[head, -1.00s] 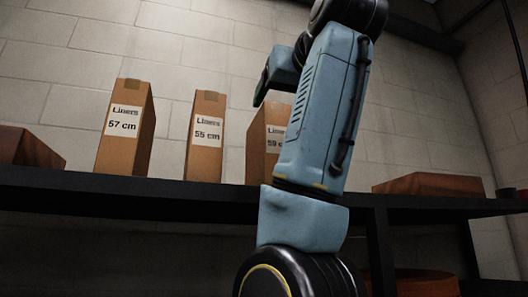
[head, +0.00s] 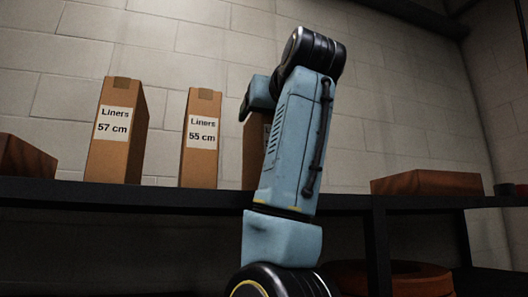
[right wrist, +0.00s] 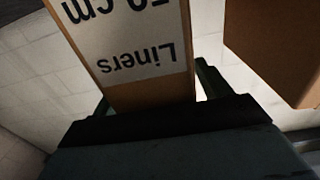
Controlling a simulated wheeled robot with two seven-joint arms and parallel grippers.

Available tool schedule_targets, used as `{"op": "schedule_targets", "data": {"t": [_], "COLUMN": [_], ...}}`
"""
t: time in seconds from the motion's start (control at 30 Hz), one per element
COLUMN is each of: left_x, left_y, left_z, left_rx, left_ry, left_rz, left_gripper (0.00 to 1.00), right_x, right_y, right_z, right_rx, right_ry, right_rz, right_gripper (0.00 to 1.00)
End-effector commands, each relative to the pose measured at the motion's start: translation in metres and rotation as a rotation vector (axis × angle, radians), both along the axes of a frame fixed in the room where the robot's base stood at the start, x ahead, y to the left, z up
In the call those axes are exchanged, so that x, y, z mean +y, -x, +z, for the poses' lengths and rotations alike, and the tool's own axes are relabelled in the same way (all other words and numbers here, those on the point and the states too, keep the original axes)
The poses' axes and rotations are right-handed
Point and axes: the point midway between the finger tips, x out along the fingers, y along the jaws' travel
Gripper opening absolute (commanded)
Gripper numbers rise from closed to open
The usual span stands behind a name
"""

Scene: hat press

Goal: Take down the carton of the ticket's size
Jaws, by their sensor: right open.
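Three upright brown cartons stand on the dark shelf (head: 60,194). The left one (head: 116,158) reads "Liners 57 cm" and the middle one (head: 199,164) "Liners 55 cm". The third carton (head: 253,152) is mostly hidden behind my right arm; its label read 59 in the earlier head frame. My right gripper (head: 246,107) is up at this third carton. In the right wrist view, the open right gripper (right wrist: 155,92) has a finger on either side of this carton (right wrist: 150,95), whose "Liners" label appears upside down and partly cut off. No ticket shows. My left gripper is out of view.
A low brown box (head: 24,157) lies at the shelf's left end and another (head: 425,183) to the right. A neighbouring carton (right wrist: 280,45) stands close by in the wrist view. A round reddish-brown thing (head: 400,277) sits below the shelf.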

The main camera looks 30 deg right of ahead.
Motion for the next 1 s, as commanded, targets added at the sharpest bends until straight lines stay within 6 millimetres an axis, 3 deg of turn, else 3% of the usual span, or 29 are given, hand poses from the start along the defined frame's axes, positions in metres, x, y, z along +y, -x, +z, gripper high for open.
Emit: {"op": "schedule_targets", "data": {"t": [0.07,0.53,1.0], "left_x": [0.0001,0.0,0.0], "left_y": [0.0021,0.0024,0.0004], "left_z": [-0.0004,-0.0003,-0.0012], "left_rx": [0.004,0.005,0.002], "left_ry": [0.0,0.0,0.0], "left_rz": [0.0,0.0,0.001], "left_gripper": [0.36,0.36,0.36], "right_x": [-0.0001,0.0,-0.0003], "right_y": [0.0002,0.0005,0.0014], "right_z": [0.0,0.0002,0.0086], "right_rx": [0.0,0.0,-0.003], "right_ry": [0.0,0.0,0.001], "right_rz": [0.0,0.0,-0.001], "right_gripper": [0.7,0.08,0.08]}}
